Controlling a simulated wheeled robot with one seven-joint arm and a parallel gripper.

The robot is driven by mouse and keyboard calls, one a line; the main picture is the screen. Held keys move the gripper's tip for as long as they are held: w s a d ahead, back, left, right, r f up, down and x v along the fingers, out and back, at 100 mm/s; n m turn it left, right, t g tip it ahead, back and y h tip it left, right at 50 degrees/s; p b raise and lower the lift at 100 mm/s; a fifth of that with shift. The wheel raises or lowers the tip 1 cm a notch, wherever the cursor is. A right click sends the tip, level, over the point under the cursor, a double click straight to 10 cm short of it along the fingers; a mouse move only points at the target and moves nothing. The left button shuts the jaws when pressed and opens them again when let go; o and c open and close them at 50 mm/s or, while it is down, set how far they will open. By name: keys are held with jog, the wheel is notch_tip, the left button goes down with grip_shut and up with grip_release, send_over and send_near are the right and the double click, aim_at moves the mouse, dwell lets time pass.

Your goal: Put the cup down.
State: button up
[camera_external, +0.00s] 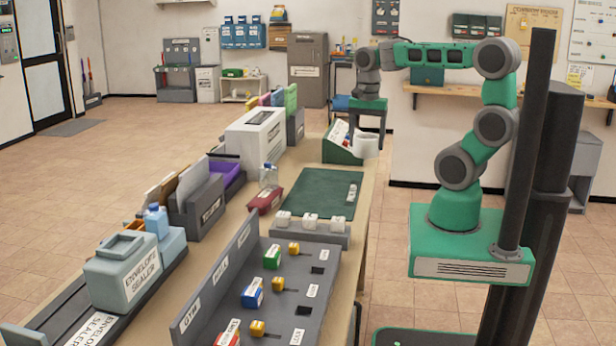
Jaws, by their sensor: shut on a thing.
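My gripper (367,136) points down at the far right part of the long table (345,207). The cup looks upright, close to the table's right edge, just right of a green sloped holder (340,152). The holder's side overlaps the view of the cup's lower left. I cannot tell whether the cup's base touches the table or hangs a little above it.
A dark green mat (312,192) lies nearer on the table, mostly bare. A white box-shaped machine (255,138) and colored folders (277,98) stand to the left. A grey sorting panel (275,312) and envelope sealer (123,270) fill the front. A wall shelf (455,91) is behind my arm.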

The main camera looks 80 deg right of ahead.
jog(key=shift+a, duration=0.25)
jog(key=w+a+f+n, duration=0.2)
jog(key=a+n, duration=0.1)
jog(key=a, duration=0.4)
jog(key=w+a+f+n, duration=0.1)
jog(key=w+a+n, duration=0.15)
jog(key=a, duration=0.55)
jog(key=shift+m, duration=0.45)
jog(key=f, duration=0.3)
jog(key=w+f, duration=0.1)
jog(key=f, duration=0.2)
jog(key=f+p, duration=0.1)
jog(key=f, duration=0.3)
jog(key=shift+w+a, duration=0.3)
jog(key=o, duration=1.4)
jog(key=shift+o, duration=0.2)
jog(key=shift+r, duration=0.15)
